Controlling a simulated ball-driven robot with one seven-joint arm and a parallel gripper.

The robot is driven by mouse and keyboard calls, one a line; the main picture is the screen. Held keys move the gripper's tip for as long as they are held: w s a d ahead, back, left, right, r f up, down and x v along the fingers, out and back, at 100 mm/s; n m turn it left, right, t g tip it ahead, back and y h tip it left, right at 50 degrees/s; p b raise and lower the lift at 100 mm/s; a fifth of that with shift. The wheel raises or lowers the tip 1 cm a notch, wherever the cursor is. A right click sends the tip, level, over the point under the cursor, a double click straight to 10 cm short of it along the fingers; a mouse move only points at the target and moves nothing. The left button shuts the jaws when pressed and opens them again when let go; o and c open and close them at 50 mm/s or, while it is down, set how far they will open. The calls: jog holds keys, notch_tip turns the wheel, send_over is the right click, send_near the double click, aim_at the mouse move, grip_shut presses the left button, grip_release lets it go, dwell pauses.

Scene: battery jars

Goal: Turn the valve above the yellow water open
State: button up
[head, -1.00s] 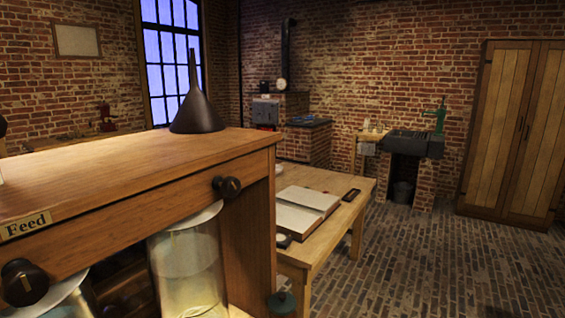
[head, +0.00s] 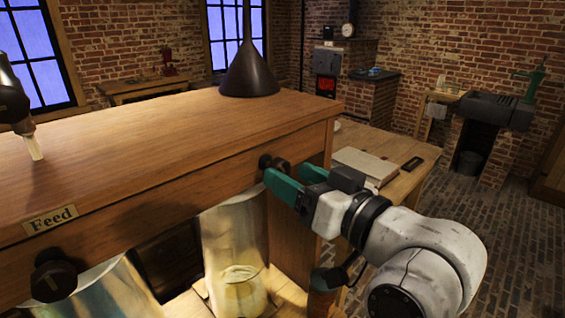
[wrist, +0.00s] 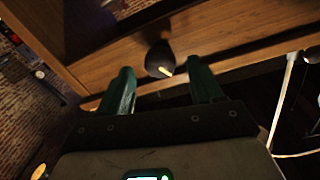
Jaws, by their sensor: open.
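The valve is a dark round knob (head: 267,161) on the front board of the wooden cabinet, above a glass jar (head: 230,232) with yellow water (head: 241,293) in its bottom. My gripper (head: 292,182), with green fingers, is open close to the knob in the head view. In the wrist view the knob (wrist: 159,57), with a pale slanted mark, shows between and just beyond the spread fingertips (wrist: 162,72). I cannot tell whether a finger touches it. The fingers partly cover the board beside the knob.
A second dark knob (head: 54,277) sits lower left under the "Feed" label (head: 50,219). A dark funnel (head: 249,72) and a hanging nozzle (head: 32,142) are at the cabinet top.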

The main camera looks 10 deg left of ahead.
aim_at(284, 172)
jog(key=shift+p+x, duration=0.3)
jog(key=shift+x, duration=1.6)
jog(key=shift+c, duration=0.2)
jog(key=c, duration=1)
jog(key=shift+f, duration=0.1)
